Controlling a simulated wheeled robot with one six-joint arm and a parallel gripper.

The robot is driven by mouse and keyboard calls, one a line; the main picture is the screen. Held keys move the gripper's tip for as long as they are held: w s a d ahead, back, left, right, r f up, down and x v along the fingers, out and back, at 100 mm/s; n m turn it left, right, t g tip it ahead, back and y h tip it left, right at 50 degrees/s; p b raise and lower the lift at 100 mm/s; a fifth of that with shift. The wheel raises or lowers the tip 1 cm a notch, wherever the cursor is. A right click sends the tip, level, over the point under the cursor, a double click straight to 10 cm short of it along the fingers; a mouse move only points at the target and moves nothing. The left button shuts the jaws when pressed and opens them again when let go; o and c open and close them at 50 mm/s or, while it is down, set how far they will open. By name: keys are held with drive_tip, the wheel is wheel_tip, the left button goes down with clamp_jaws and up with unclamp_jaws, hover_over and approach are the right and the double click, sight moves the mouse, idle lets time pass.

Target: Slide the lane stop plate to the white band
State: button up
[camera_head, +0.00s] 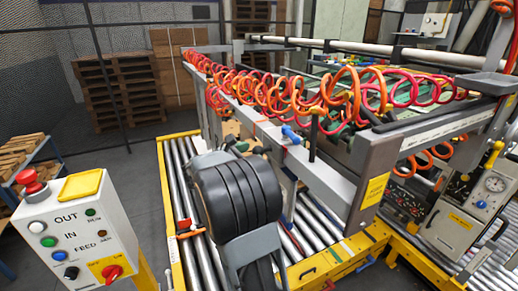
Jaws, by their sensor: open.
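I cannot pick out the lane stop plate or the white band for certain. A small orange piece (188,234) lies across the rollers beside the left yellow rail, with a small pale patch close to it. A blue-handled part (290,134) sits on the grey beam of the machine. My own arm, with a thick black joint, stands in the middle and covers part of the roller lane. I cannot make out my gripper's fingers; they are not seen past the arm.
A roller conveyor (187,190) with a yellow frame runs along the left. A control box (75,230) stands at the front left. Coiled orange hoses (300,95) hang along the machine. Gauges and valves (470,205) are on the right. Pallets (120,90) stand behind a mesh fence.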

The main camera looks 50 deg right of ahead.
sight(259, 151)
drive_tip(key=shift+s+d+p, duration=0.15)
drive_tip(key=shift+s+d, duration=0.05)
drive_tip(key=shift+d, duration=0.75)
drive_tip(key=shift+s+d+p, duration=0.15)
drive_tip(key=shift+d, duration=0.75)
drive_tip(key=shift+c, duration=0.3)
